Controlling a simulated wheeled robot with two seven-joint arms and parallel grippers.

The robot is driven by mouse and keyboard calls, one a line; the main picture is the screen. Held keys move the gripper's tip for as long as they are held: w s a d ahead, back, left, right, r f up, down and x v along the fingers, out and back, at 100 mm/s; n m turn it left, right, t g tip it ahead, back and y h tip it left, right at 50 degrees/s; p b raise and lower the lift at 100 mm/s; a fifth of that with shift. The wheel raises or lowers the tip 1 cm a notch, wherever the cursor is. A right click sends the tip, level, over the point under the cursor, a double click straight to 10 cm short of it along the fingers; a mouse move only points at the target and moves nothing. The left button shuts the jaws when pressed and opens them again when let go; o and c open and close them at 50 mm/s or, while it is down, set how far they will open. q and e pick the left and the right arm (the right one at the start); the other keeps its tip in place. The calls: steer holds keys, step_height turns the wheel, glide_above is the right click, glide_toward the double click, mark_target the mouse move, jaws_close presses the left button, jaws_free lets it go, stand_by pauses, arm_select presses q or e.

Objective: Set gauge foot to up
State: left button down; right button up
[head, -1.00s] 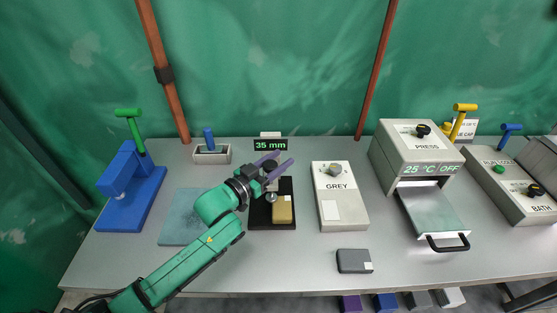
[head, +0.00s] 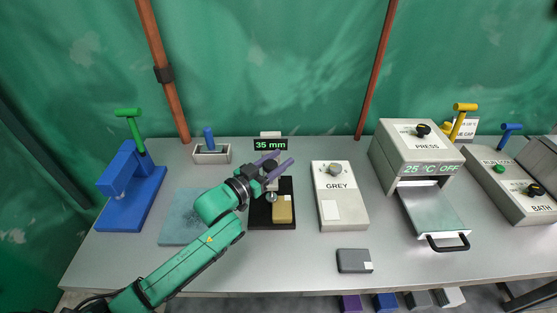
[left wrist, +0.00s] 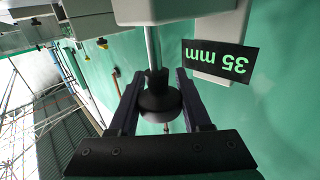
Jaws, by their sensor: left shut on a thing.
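The gauge stands on a black base (head: 259,215) at the middle of the bench, with a tan block (head: 282,210) on the base. Its display (head: 270,145) reads 35 mm, and the display also shows upside down in the left wrist view (left wrist: 219,61). My left gripper (head: 284,162) is at the gauge's column, its purple fingers on either side of a dark round knob (head: 270,167). In the left wrist view the fingers (left wrist: 160,98) are around the black knob (left wrist: 160,103) on a metal rod. The gauge foot's underside is hidden. My right gripper is out of view.
A grey box marked GREY (head: 338,203) stands right of the gauge. Further right are the press (head: 408,150) and the bath box (head: 515,190). A blue lever device (head: 130,195) stands at the left. A dark grey block (head: 354,261) lies near the front edge.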

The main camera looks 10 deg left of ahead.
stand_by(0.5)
arm_select(q)
step_height(320, 180, up, 3)
steer(key=p, duration=0.2)
steer(key=shift+p, duration=0.3)
steer(key=shift+r, duration=0.1)
steer(key=shift+c, duration=1.8)
jaws_free()
